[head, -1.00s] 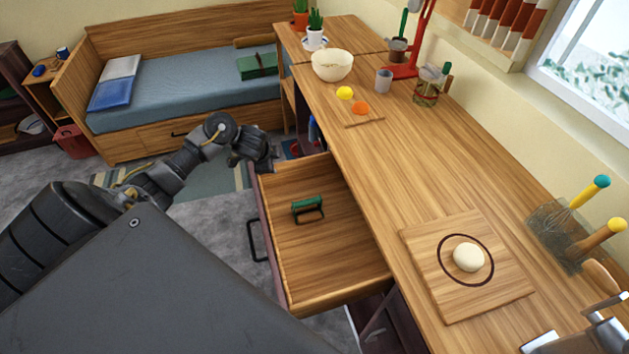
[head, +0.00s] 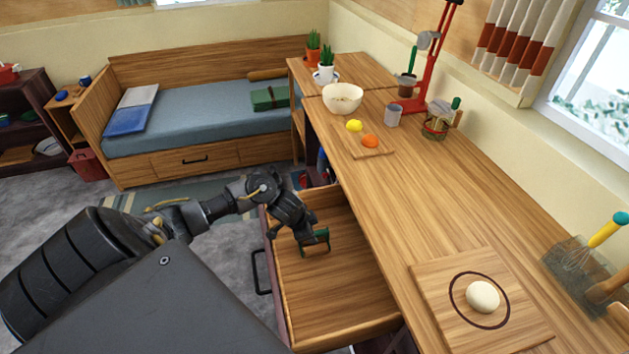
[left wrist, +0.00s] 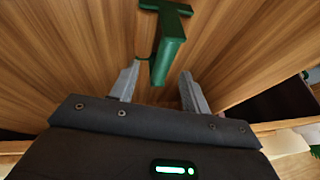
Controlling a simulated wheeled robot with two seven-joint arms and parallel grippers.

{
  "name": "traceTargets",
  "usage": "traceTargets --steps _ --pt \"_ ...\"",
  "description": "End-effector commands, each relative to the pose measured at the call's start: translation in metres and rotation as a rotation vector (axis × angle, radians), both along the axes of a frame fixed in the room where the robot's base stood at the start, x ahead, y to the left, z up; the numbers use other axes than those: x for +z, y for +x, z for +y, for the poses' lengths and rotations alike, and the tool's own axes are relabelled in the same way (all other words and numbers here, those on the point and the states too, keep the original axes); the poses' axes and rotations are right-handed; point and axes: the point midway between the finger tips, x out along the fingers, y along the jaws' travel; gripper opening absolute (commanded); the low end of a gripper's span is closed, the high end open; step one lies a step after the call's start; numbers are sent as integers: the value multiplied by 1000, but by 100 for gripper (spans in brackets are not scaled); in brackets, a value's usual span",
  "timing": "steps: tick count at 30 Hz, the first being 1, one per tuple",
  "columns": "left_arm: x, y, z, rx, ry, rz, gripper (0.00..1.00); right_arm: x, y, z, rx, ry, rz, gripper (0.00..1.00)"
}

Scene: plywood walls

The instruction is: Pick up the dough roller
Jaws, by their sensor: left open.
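The dough roller is a small green tool with a handle and a T-shaped end, lying in the open wooden drawer (head: 345,290). In the head view the dough roller (head: 317,243) is partly hidden by my left gripper (head: 308,243), which reaches down into the drawer. In the left wrist view the two grey fingers of my left gripper (left wrist: 160,75) are apart. The green handle of the dough roller (left wrist: 167,60) lies between them, with a gap on each side. My right gripper is not in view.
The desk above the drawer holds a cutting board (head: 440,285) with a dough ball (head: 482,297), a bowl (head: 343,98), a grey cup (head: 393,116) and a utensil holder (head: 575,262). The desk's front edge runs along the drawer's right side. The rest of the drawer is clear.

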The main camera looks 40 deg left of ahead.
Motion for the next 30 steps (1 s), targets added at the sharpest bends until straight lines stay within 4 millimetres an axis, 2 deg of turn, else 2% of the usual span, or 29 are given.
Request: traceTargets --steps 5,15,24,26,30 --pt "-3 2 0 -1 1 1 47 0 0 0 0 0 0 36" --pt "-43 23 -2 1 0 0 47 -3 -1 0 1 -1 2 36" --pt "-47 25 -2 -1 2 -1 47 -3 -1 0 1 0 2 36" --pt "-47 25 -2 -1 2 -1 42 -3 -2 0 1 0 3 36" --pt "-47 25 -2 -1 2 -1 23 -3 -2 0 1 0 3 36"
